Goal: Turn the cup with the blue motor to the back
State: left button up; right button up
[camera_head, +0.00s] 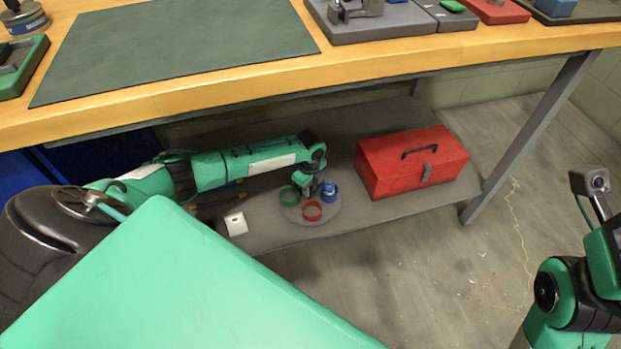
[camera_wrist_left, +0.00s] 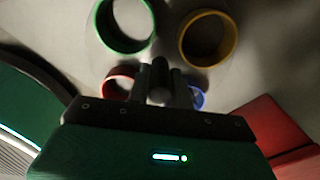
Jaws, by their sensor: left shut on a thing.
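A round grey turntable (camera_head: 318,218) lies on the low shelf with coloured cups around its middle. The blue cup (camera_head: 329,190) is at its right side, slightly to the back, with something blue in it. The green cup (camera_head: 289,195) is at the left and the red cup (camera_head: 312,211) at the front. A yellow cup (camera_wrist_left: 182,38) shows in the left wrist view; the gripper hides it in the head view. My left gripper (camera_head: 309,190) points down at the turntable's middle, shut on its centre knob, mostly hidden. My right gripper (camera_head: 590,185) is at the right edge, away from the turntable.
A red toolbox (camera_head: 412,165) stands close to the right of the turntable. A small white box (camera_head: 236,223) is at the left on the shelf's front edge. The wooden bench top (camera_head: 190,92) overhangs the shelf. A metal leg (camera_head: 530,135) stands at the right.

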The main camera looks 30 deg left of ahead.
pick_arm(q)
jog(key=shift+r+n+p, duration=0.1)
jog(key=shift+n+p, duration=1.2)
jog(key=shift+p, duration=0.05)
jog(key=shift+n, duration=0.3)
jog(key=shift+n+p, duration=1)
jog(key=shift+p, duration=0.15)
jog(key=shift+n+p, duration=0.45)
jog(key=shift+n, duration=0.05)
